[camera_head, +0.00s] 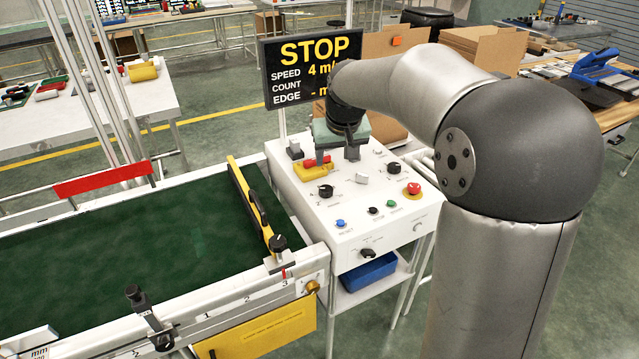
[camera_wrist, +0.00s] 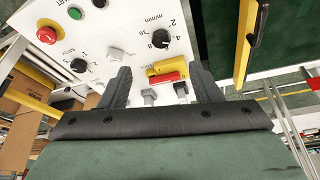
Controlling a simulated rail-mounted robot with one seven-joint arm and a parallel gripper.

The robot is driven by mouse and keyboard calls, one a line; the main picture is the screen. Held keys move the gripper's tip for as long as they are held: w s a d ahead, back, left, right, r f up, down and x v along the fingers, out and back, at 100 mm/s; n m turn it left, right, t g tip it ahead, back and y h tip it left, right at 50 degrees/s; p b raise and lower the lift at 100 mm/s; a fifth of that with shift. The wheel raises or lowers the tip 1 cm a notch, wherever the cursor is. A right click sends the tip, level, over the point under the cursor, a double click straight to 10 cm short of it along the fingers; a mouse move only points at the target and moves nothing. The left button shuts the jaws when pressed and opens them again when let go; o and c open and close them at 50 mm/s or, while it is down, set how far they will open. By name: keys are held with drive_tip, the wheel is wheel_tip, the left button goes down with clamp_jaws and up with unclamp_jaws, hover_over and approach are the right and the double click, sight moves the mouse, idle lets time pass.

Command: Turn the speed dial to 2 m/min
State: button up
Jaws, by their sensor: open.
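The speed dial (camera_head: 326,191) is a black knob on the sloped white control panel (camera_head: 345,213). In the wrist view the dial (camera_wrist: 160,38) has "m/min" and the numbers 2, 4 and 8 printed around it; its pointer is too small to read surely. The display (camera_head: 310,68) shows STOP and a speed of 4, its right part hidden by my arm. My gripper (camera_head: 335,158) is over the back of the panel. In the wrist view my gripper (camera_wrist: 163,72) is open, with the dial ahead of its fingertips, apart from them.
A yellow and red switch (camera_wrist: 166,73) shows between the fingers. Another black knob (camera_head: 393,168), a red stop button (camera_head: 412,188), small buttons and a front knob (camera_head: 368,253) share the panel. The green conveyor belt (camera_head: 130,255) with a yellow guide (camera_head: 250,208) lies left.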

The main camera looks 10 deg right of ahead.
sight(326, 189)
drive_tip(key=x, duration=0.6)
drive_tip(key=w+x, duration=0.1)
drive_tip(key=x, duration=0.5)
drive_tip(key=w+x, duration=0.1)
drive_tip(key=x, duration=0.5)
drive_tip(key=shift+w+a+r+p, duration=0.1)
drive_tip(key=shift+r+p, duration=0.05)
drive_tip(key=shift+p, duration=0.2)
drive_tip(key=c, duration=1)
